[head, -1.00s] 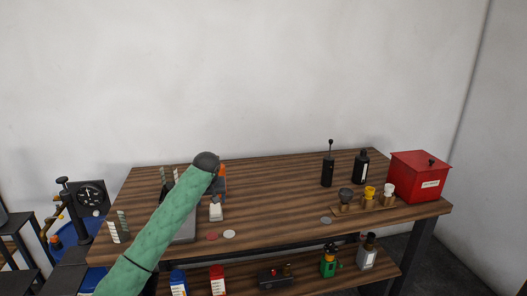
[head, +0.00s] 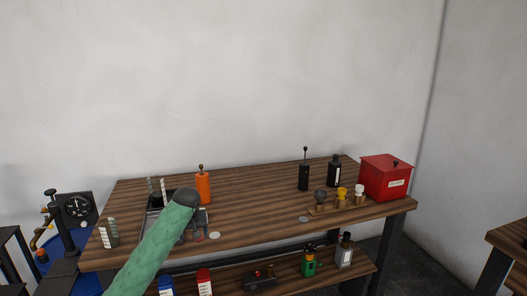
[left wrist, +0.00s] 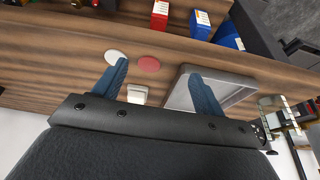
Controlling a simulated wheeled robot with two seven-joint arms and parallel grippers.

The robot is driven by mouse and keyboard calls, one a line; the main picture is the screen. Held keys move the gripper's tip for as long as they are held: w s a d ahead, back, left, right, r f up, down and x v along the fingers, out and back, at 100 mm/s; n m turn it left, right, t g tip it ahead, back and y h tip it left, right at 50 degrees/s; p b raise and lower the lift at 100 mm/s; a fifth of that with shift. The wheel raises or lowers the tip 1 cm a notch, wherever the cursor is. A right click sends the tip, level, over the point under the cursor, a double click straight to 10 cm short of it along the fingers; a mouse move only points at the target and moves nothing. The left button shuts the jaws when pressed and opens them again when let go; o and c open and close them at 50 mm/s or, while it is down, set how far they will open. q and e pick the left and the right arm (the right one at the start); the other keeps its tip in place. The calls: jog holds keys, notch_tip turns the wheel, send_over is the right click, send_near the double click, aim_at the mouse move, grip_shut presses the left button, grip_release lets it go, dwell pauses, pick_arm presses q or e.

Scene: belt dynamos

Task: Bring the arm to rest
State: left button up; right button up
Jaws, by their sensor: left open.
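My left arm in its green sleeve reaches in from the lower left of the head view, over the left part of the wooden bench (head: 245,207). Its gripper is mostly hidden behind the dark wrist there. In the left wrist view my left gripper (left wrist: 158,90) shows two blue fingers spread wide, with nothing held. Beyond the fingers are a white disc (left wrist: 117,57), a red disc (left wrist: 149,65) and a grey tray (left wrist: 232,92). A small white object (left wrist: 137,93) shows between the fingers, partly cut off by the gripper body. My right gripper is not in view.
An orange canister (head: 203,188) stands behind the wrist. Two black bottles, a wooden stand (head: 322,209) with knobs and a red box (head: 386,177) stand on the right. The bench's middle is mostly clear. A lower shelf (head: 228,285) holds several items.

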pick_arm(q)
jog(key=s+d+f+m, duration=0.1)
jog(key=s+d+f, duration=0.1)
jog(key=s+f, duration=0.8)
jog(key=s+d+f+m+g+h, duration=0.1)
jog(key=s+f, duration=0.4)
jog(key=f, duration=1)
jog(key=s+d+f+m, duration=0.1)
jog(key=s+d+f, duration=0.1)
jog(key=s+f, duration=1.6)
jog(key=s, duration=0.4)
jog(key=s+d+f+m+g, duration=0.1)
jog(key=s+f, duration=0.7)
jog(key=s, duration=0.5)
jog(key=s+d+f, duration=0.1)
jog(key=s+f, duration=0.7)
jog(key=s, duration=0.4)
jog(key=shift+s+d+m+g+h, duration=0.2)
jog(key=shift+m+g+h, duration=0.1)
jog(key=shift+m, duration=0.1)
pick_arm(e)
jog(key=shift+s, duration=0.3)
pick_arm(q)
jog(key=shift+f, duration=0.1)
